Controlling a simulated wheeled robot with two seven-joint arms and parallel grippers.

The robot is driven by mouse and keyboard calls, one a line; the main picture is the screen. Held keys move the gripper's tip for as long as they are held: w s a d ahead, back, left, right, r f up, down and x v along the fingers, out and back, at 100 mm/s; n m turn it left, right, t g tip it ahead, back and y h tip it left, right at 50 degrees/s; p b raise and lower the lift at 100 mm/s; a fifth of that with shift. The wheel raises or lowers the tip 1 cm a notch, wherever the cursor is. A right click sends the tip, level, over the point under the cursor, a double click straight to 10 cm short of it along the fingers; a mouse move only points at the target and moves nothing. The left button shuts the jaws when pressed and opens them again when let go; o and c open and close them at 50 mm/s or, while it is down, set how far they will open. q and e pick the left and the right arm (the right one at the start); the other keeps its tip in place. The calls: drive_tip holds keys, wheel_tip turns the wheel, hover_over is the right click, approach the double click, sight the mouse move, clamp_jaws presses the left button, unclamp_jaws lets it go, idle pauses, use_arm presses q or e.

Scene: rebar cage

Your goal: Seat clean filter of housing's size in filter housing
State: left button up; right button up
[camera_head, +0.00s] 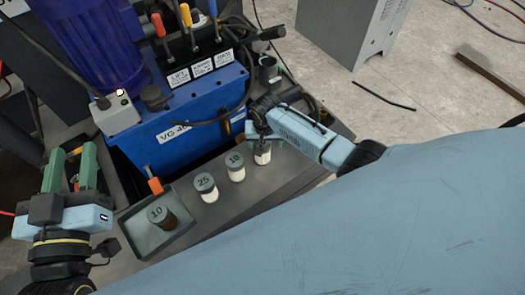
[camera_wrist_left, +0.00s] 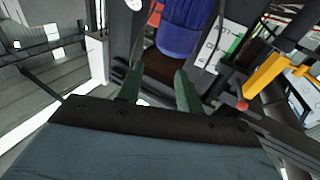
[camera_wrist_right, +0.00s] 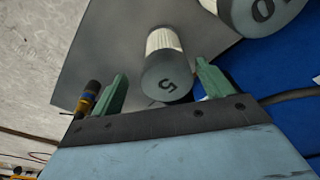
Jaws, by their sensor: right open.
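A white pleated filter with a grey cap marked 5 (camera_wrist_right: 167,82) stands at the right end of the filter row. It also shows in the head view (camera_head: 262,157). My right gripper (camera_head: 260,138) is open, with its fingers on either side of this filter; contact cannot be told. Clean white filters marked 10 (camera_head: 236,173) and 25 (camera_head: 209,197) stand to its left. A brown filter marked 10 (camera_head: 165,222) stands in the grey tray (camera_head: 146,244). A dark open-topped cylinder (camera_head: 268,70), seemingly the housing, is behind my right gripper. My left gripper (camera_head: 72,165) is open and empty.
A blue power unit (camera_head: 190,128) with coloured levers and a blue motor (camera_head: 92,45) stands behind the filters. An orange handle (camera_head: 154,185) rises by the tray's back edge. Black hoses run near my right gripper. The dark bench top (camera_head: 232,203) is clear in front of the filters.

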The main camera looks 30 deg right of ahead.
sight(265, 159)
drive_tip(key=shift+w+a+f+b, duration=0.15)
drive_tip(key=shift+w+f+b, duration=0.1)
drive_tip(key=shift+f+b, duration=0.5)
drive_tip(key=shift+w+a+f+b, duration=0.1)
drive_tip(key=shift+w+f+b, duration=0.1)
drive_tip(key=shift+f+b, duration=1.15)
drive_tip(key=shift+f, duration=0.25)
use_arm(q)
drive_tip(key=s+r+t+h, duration=0.2)
drive_tip(key=s+r+t, duration=0.2)
drive_tip(key=r+t, duration=0.4)
drive_tip(key=shift+s+a+t+h, duration=0.15)
drive_tip(key=shift+s+t+h, duration=0.15)
drive_tip(key=shift+s+h, duration=0.1)
use_arm(e)
drive_tip(key=shift+w+f, duration=0.1)
drive_tip(key=shift+f, duration=0.05)
use_arm(q)
drive_tip(key=shift+r, duration=0.1)
use_arm(e)
drive_tip(key=c, duration=1.2)
